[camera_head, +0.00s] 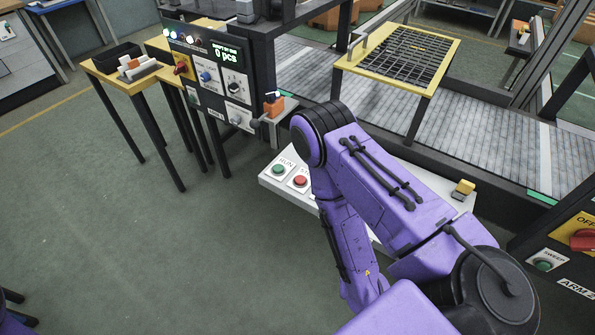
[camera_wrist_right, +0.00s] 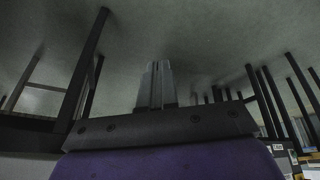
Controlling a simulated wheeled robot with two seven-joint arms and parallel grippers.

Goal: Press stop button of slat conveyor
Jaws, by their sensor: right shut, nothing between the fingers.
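The red button (camera_head: 300,180) sits on a white plate with a partly hidden label that starts with "S". It is on the pale sloping front panel (camera_head: 268,180) of the slat conveyor (camera_head: 490,135), just right of the green RUN button (camera_head: 278,170). My purple right arm crosses in front of the panel, close to the right side of the red button, and hides the panel's middle. My right gripper is hidden in the head view. In the right wrist view my right gripper (camera_wrist_right: 156,86) is shut and empty, with grey floor beyond it. My left gripper does not show.
A control box (camera_head: 212,75) with a lit "0 pcs" display stands left of the panel. A yellow-framed mesh stand (camera_head: 400,55) is over the belt. A red OFF switch (camera_head: 584,240) and a green SWEEP button (camera_head: 543,266) are at right.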

